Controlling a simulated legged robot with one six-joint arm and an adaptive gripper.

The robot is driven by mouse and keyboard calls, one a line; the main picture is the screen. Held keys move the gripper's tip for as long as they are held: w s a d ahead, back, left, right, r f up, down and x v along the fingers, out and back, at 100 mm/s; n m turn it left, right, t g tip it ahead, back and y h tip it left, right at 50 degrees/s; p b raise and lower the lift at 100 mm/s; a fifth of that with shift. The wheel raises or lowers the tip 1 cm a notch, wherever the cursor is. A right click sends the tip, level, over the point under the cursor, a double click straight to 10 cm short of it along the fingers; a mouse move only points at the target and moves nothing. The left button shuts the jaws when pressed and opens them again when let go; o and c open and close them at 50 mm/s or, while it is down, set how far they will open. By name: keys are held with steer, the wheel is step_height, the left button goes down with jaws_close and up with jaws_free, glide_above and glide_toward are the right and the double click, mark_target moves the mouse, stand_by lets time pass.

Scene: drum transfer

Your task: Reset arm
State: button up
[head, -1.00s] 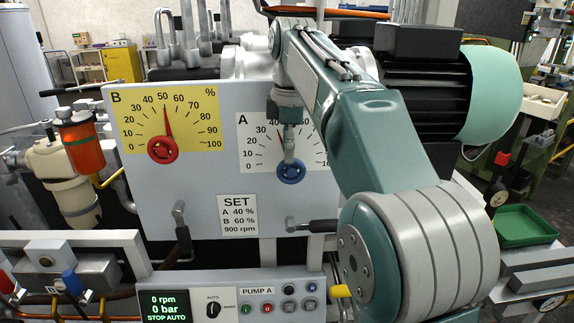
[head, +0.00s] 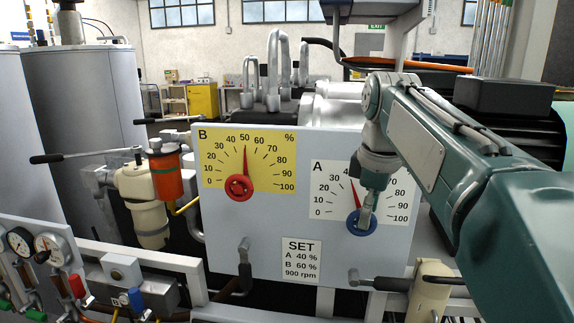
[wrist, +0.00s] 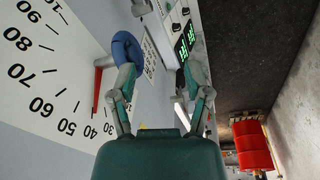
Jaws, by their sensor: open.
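My gripper (head: 366,210) is in front of the blue knob (head: 361,232) of dial A (head: 328,180) and partly covers it. In the wrist view my gripper (wrist: 158,70) has its two fingers spread with nothing between them. One finger overlaps the edge of the blue knob (wrist: 122,45) there; I cannot tell whether it touches. Dial A's red pointer stands near 40. The red knob (head: 239,188) of dial B (head: 270,165) has its pointer near 50.
A SET card (head: 301,260) reads A 40 %, B 60 %, 900 rpm. An orange-topped filter (head: 166,175) and a grey tank (head: 85,110) stand left. A black lever handle (head: 392,284) sits below the panel. Gauges (head: 22,243) are at lower left.

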steer(key=s+f+m+t, duration=0.4)
steer(key=s+f+m, duration=0.8)
steer(key=s+f, duration=0.5)
steer(key=shift+s+f, duration=0.3)
steer(key=shift+s, duration=0.85)
